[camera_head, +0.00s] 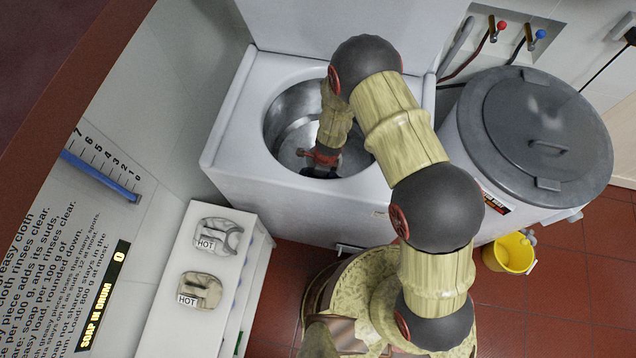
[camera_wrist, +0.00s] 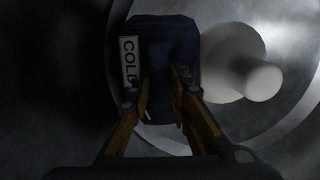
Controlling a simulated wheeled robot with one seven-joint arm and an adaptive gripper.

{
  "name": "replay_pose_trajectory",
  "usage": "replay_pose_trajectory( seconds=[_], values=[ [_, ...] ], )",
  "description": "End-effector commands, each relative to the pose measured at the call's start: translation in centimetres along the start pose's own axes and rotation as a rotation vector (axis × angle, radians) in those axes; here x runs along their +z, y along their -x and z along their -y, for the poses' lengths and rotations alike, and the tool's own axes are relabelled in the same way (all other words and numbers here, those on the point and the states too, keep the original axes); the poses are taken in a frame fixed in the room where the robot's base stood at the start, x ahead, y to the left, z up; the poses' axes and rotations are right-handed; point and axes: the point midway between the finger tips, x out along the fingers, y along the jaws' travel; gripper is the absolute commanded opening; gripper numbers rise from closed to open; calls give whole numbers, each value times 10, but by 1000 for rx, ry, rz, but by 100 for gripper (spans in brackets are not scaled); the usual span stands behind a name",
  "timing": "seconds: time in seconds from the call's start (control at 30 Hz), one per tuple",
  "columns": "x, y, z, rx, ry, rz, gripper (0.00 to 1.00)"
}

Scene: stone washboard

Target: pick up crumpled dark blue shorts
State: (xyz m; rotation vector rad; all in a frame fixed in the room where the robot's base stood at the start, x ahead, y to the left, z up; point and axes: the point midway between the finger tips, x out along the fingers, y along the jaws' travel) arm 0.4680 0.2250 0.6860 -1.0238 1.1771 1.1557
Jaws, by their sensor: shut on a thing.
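The dark blue shorts (camera_wrist: 165,38) show in the wrist view as a crumpled dark bundle with a white COLD tag (camera_wrist: 129,62) on the left side. My gripper (camera_wrist: 163,108) has its two yellow-sided fingers around the near part of the bundle and is shut on it. In the head view my arm reaches down into the metal drum (camera_head: 283,113) of the white washer. There the fingertips and the shorts are mostly hidden inside the drum. The wrist view is dark, so the lower edge of the shorts is hard to make out.
A pale round agitator (camera_wrist: 262,80) stands in the drum, right of the shorts. The washer's rim (camera_head: 232,140) surrounds my arm. Two folded cloths (camera_head: 217,238) tagged HOT lie on a white shelf at the left. A grey lidded tub (camera_head: 540,120) and a yellow bucket (camera_head: 510,253) are at the right.

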Motion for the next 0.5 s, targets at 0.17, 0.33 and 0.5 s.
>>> replay_pose_trajectory(
  seconds=[0.17,0.33,0.5],
  values=[
    [0,0,0,0,0,0,1],
    [0,0,0,0,0,0,0],
    [0,0,0,0,0,0,0]
  ],
)
